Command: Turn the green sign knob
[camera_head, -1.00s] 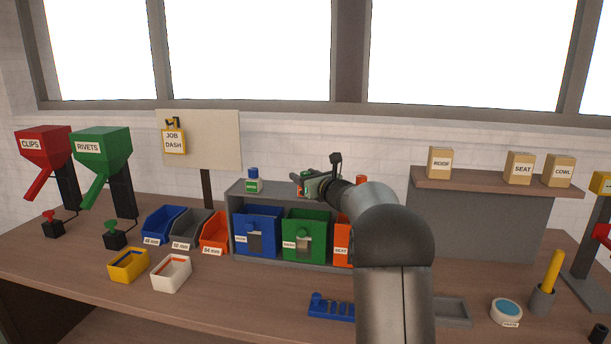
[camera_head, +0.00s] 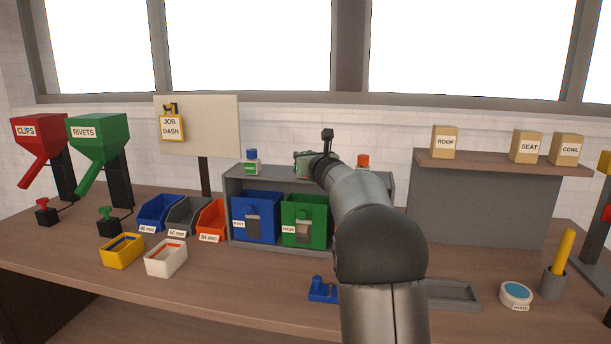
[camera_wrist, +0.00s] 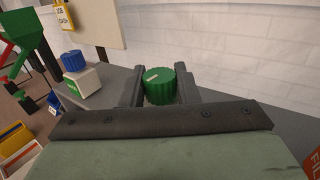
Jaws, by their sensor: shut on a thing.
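The green sign knob (camera_wrist: 160,86) is a ribbed green cylinder with a white mark on top. In the wrist view it sits between the two dark fingers of my gripper (camera_wrist: 160,92), which are shut on it. In the head view my gripper (camera_head: 312,160) is over the top of the grey shelf unit (camera_head: 228,190), above the green bin (camera_head: 318,212). The knob cannot be made out there behind my gripper and wrist.
A blue knob on a white block (camera_head: 252,167) stands left of my gripper, and an orange knob (camera_head: 363,161) stands right. A board with a yellow job tag (camera_head: 172,128) is behind at left. My arm hides part of the shelf's right side.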

